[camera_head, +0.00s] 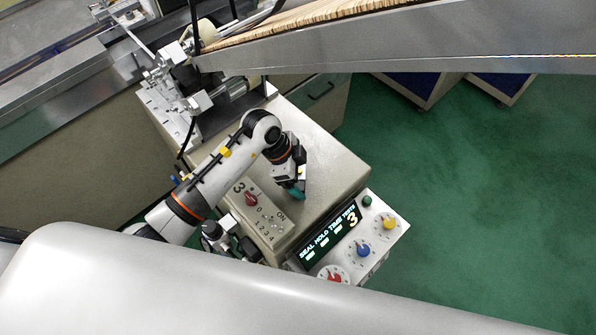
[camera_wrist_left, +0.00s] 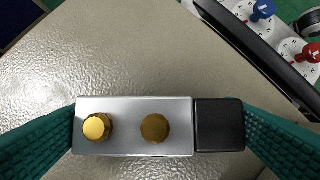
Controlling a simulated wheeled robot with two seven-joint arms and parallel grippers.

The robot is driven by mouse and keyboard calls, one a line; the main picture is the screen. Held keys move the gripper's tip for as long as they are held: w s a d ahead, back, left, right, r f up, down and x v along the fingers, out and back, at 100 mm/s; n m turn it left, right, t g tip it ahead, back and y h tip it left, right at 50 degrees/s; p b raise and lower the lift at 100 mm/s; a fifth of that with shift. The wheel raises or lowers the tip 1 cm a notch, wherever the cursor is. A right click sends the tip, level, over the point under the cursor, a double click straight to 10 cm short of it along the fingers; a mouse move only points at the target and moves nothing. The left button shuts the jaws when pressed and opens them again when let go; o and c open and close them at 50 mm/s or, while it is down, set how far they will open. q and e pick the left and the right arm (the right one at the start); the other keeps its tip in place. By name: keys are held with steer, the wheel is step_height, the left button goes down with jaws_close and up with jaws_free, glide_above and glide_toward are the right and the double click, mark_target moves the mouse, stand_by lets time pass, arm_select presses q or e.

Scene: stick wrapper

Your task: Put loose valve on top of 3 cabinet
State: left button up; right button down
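The loose valve (camera_wrist_left: 133,126) is a silver block with two brass fittings and a black end. In the left wrist view it lies between the green fingertips of my left gripper (camera_wrist_left: 160,140), which meet its two ends. In the head view my left gripper (camera_head: 298,191) points down at the beige top of the 3 cabinet (camera_head: 328,168), and the valve is mostly hidden there. The valve is at or just above the top; I cannot tell whether it touches.
A control panel (camera_head: 345,240) with a lit display and coloured knobs fronts the cabinet. A red switch (camera_head: 251,199) is on its left side. A metal mechanism (camera_head: 180,85) stands behind, and a grey rail (camera_head: 400,40) crosses above. Green floor is clear at right.

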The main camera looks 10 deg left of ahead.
arm_select(q)
steer(key=shift+o, duration=0.8)
steer(key=shift+a, duration=0.2)
steer(key=shift+d+r, duration=0.1)
steer(key=shift+r, duration=0.1)
steer(key=v, duration=0.6)
steer(key=shift+r, duration=0.1)
steer(key=shift+a+r, duration=0.35)
steer(key=shift+r, duration=0.2)
arm_select(e)
steer(key=shift+w+a+f, duration=0.1)
steer(key=shift+w+a, duration=0.1)
steer(key=shift+a, duration=0.2)
